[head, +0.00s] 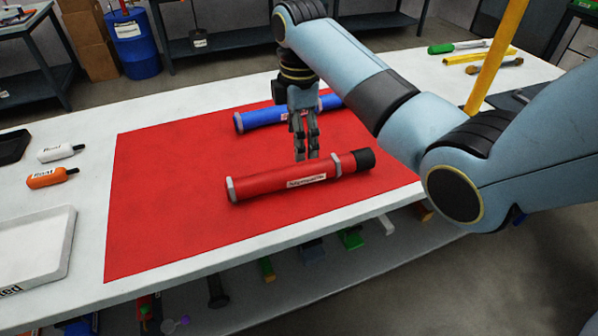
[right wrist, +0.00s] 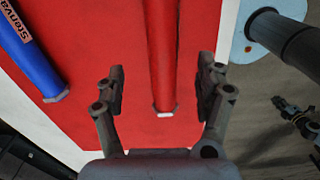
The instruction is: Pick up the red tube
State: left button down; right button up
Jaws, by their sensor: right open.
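The red tube (head: 275,184) lies on the red mat (head: 165,200), with grey bands, a white label and a black cap at its right end. My right gripper (head: 307,158) points down just behind and above the tube's middle in the head view. In the right wrist view the right gripper (right wrist: 163,95) is open, and the red tube (right wrist: 163,50) runs between its fingers without visible contact. The blue tube (head: 265,117) lies farther back on the mat, partly hidden by my right gripper. It also shows at left in the right wrist view (right wrist: 35,65). My left gripper is not in view.
A white tray (head: 62,240) stands at the table's left front. White (head: 58,152) and orange (head: 48,177) markers lie left of the mat. A yellow post (head: 497,55) rises at the right, near several tools. The mat's left part is clear.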

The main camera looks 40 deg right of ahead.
aim_at(299, 167)
notch_tip(299, 167, down, 10)
jog(key=shift+s+f+b, duration=0.1)
jog(key=shift+f+b, duration=0.1)
jog(key=shift+b, duration=0.1)
grip_shut()
dwell(0.6)
